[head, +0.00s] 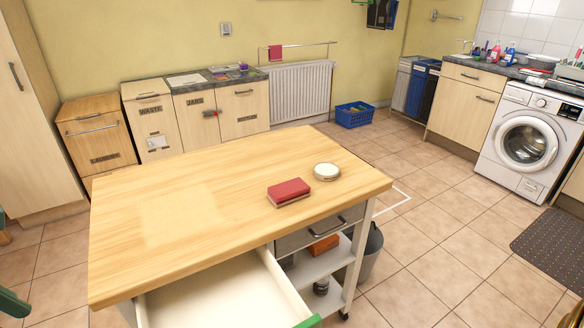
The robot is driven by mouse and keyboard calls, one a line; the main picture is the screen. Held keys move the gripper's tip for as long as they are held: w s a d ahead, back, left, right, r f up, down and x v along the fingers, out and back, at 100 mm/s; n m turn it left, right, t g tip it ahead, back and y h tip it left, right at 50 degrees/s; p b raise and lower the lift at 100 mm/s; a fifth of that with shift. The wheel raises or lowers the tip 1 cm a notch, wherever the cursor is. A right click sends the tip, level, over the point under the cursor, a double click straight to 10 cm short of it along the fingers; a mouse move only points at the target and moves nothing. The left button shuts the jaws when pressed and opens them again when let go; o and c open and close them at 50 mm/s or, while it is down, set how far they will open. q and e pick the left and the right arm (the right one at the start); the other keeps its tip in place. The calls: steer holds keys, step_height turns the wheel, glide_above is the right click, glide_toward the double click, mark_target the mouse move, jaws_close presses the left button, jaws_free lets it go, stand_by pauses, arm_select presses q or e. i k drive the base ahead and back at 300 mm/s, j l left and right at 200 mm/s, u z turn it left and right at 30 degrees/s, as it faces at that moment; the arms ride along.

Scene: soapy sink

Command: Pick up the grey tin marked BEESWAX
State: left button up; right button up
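A round, low tin with a pale cream lid and greyish rim (326,172) lies flat on the wooden table top (160,180), near its right end. It is the likeliest match for the grey tin, but I cannot read BEESWAX on it. A small dark round container (321,286) stands on the trolley shelf under the table; its marking is also unreadable. Neither of my grippers can be made out in the head view, and nothing is seen touching the tin.
A red sponge-like block (289,190) lies just left and in front of the tin. An open, empty-looking drawer (220,296) juts out at the table's front. An orange block (324,245) and a grey bucket (371,255) are below. The table's left half is clear.

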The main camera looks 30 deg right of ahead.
mark_target(322, 170)
steer(key=i+l+u, duration=0.2)
steer(key=l, duration=0.4)
steer(key=l+u, duration=0.2)
steer(key=l, duration=0.4)
steer(key=i+l+u, duration=0.2)
steer(key=l, duration=2.8)
steer(key=i+u, duration=0.05)
